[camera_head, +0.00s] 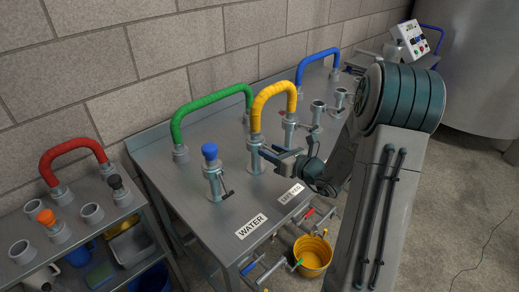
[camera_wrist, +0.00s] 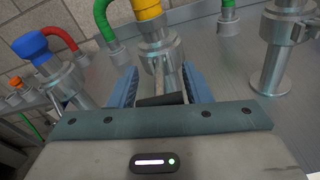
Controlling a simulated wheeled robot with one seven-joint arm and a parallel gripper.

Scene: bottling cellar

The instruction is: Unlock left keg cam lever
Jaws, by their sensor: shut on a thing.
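The left keg post (camera_head: 256,160) stands on the steel table behind the LEFT KEG label (camera_head: 291,194). The yellow hose (camera_head: 272,93) is fitted on its top and also shows in the wrist view (camera_wrist: 147,9). My gripper (camera_head: 270,153) reaches in from the right at this post. In the wrist view its two blue-grey fingers (camera_wrist: 160,78) are shut around the cam lever (camera_wrist: 160,99), a dark-ended bar pointing from the coupling (camera_wrist: 158,50) toward my palm. The fingers hide part of the lever in the head view, so its exact angle is hard to tell.
The blue-capped water post (camera_head: 213,172) stands just left, with the WATER label (camera_head: 251,226) in front. A green hose (camera_head: 210,100) arches behind. More posts stand to the right. A yellow bucket (camera_head: 313,256) and a side shelf with a red hose (camera_head: 70,155) are nearby.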

